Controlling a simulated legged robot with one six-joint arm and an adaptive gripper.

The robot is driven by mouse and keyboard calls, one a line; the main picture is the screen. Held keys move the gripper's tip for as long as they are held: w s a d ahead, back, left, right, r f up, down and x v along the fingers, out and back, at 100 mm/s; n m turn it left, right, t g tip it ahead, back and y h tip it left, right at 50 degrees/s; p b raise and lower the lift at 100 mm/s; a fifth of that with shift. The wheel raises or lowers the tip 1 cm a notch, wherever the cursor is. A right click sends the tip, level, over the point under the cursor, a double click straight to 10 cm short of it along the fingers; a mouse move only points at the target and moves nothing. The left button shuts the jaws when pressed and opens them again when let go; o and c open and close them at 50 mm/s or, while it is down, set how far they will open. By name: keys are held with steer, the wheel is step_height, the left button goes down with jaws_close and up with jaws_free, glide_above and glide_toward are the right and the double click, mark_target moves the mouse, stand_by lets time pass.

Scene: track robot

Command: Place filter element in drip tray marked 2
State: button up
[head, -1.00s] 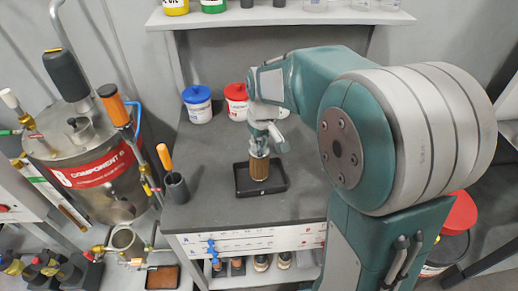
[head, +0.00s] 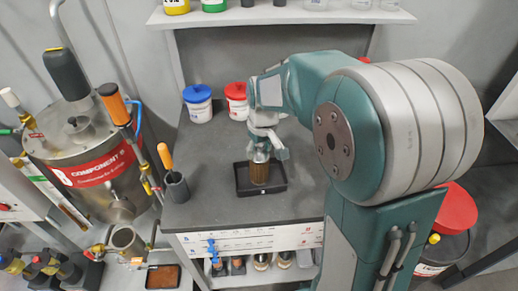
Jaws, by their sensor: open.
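The filter element (head: 260,174), a brown-gold cylinder with a pale top, stands upright in the black drip tray (head: 242,188) on the grey bench. The tray's front edge carries a small light mark that is too small to read. My gripper (head: 266,150) is just above the filter element, pointing down, with its fingers open around or close to its top. I cannot tell whether the fingers still touch it. The filter's far side is hidden.
A white tub with a blue lid (head: 198,103) and one with a red lid (head: 236,101) stand behind the tray. A black cup with an orange-handled tool (head: 175,185) stands left. The bench front (head: 190,212) is clear.

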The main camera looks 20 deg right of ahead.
mark_target(262, 158)
step_height(262, 158, up, 12)
steer(key=s, duration=0.1)
steer(key=s+f+m+t, duration=0.1)
steer(key=s+m+t, duration=0.2)
steer(key=s, duration=1.7)
steer(key=shift+t, duration=0.6)
steer(key=shift+a, duration=0.1)
